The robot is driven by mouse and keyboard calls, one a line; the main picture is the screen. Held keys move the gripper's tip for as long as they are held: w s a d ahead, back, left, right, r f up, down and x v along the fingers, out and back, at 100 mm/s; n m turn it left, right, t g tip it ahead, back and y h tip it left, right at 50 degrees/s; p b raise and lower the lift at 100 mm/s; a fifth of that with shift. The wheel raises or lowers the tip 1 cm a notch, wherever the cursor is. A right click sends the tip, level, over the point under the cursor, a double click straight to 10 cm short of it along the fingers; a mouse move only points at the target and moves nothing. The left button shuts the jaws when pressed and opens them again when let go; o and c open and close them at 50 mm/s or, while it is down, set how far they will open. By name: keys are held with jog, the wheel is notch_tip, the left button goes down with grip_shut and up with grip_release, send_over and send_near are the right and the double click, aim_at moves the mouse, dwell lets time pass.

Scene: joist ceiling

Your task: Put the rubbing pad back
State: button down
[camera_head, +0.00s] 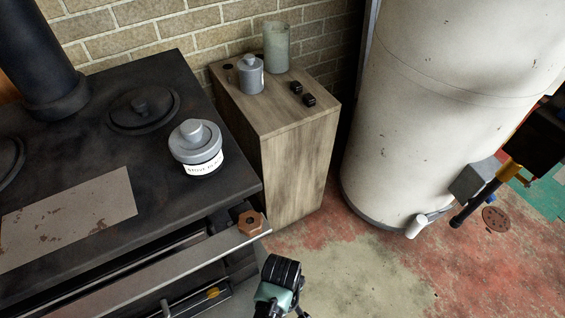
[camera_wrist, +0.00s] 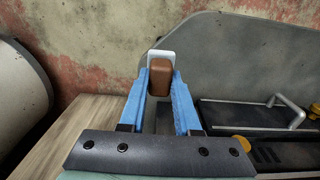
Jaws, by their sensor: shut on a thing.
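In the wrist view my gripper (camera_wrist: 160,85) has its two blue fingers closed on the sides of a small brown block with a pale edge, which looks like the rubbing pad (camera_wrist: 160,77). The pad sits at the fingertips, in front of a grey plate with a rounded corner (camera_wrist: 235,50). I cannot tell whether it touches anything but the fingers. In the head view the fingers and the held pad cannot be made out. A brown hexagonal piece (camera_head: 249,222) shows at the end of the stove's front rail (camera_head: 190,250) there.
A black stove (camera_head: 230,175) carries a grey lidded jar (camera_head: 196,148). A wooden cabinet (camera_head: 290,150) beside it holds another grey jar (camera_head: 250,75), a glass (camera_head: 276,47) and two small black blocks. A white tank (camera_head: 440,100) stands right. Floor before the cabinet is clear.

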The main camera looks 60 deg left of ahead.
notch_tip(320, 180, down, 9)
jog(key=b, duration=0.4)
jog(key=shift+r, duration=0.2)
jog(key=shift+f, duration=0.2)
jog(key=c, duration=0.6)
grip_release()
notch_tip(320, 180, up, 12)
jog(key=p, duration=0.6)
jog(key=shift+r, duration=0.2)
